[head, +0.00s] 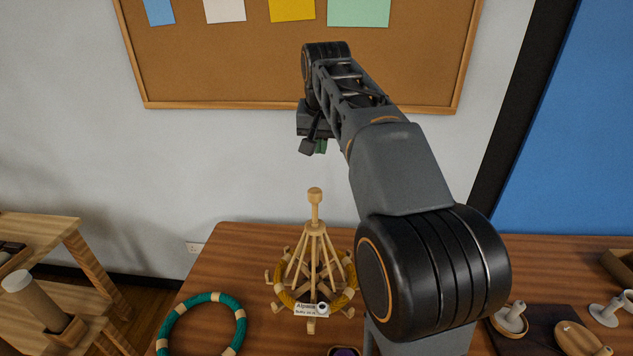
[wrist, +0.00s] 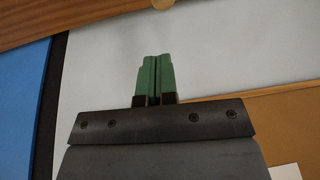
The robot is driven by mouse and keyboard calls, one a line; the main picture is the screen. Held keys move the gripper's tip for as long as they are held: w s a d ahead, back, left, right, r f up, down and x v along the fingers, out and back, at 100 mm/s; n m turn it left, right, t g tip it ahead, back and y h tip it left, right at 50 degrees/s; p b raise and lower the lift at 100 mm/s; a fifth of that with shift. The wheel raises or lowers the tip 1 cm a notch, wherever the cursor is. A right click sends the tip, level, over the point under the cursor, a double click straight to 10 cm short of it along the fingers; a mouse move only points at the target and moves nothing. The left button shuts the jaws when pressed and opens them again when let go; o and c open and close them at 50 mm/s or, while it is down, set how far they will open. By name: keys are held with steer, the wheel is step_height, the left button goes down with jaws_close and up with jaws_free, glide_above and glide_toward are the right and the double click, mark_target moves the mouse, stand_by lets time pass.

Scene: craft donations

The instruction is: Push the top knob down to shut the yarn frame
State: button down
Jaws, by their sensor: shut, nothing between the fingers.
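The yarn frame (head: 313,250) stands upright on the wooden table, with pale wooden struts spreading down from a post. Its round top knob (head: 315,194) sits high on the post. A ring of yellow yarn (head: 343,297) lies around the struts, and a label reading "Alpaca" (head: 306,309) is at the front. My gripper (head: 320,148) points down above the knob with a clear gap in the head view. In the wrist view its green fingers (wrist: 155,60) are together and empty; a tan round piece, probably the knob (wrist: 163,3), shows at the top edge.
A green ring with tan bands (head: 240,328) lies at the table's front left. Wooden pieces (head: 510,318) and a dark mat (head: 545,330) are at the right. A cork board (head: 220,60) hangs behind my arm. A wooden shelf (head: 40,235) stands at the left.

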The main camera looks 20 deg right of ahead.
steer(key=p, duration=0.1)
glide_above(317, 196)
step_height(317, 196, down, 11)
steer(key=shift+w+d+f, duration=0.1)
steer(key=shift+w+d, duration=0.05)
steer(key=shift+x, duration=0.75)
steer(key=shift+f, duration=0.1)
step_height(317, 196, down, 5)
steer(key=b, duration=0.3)
steer(key=shift+r, duration=0.2)
steer(key=shift+s, duration=0.25)
steer(key=shift+r, duration=0.1)
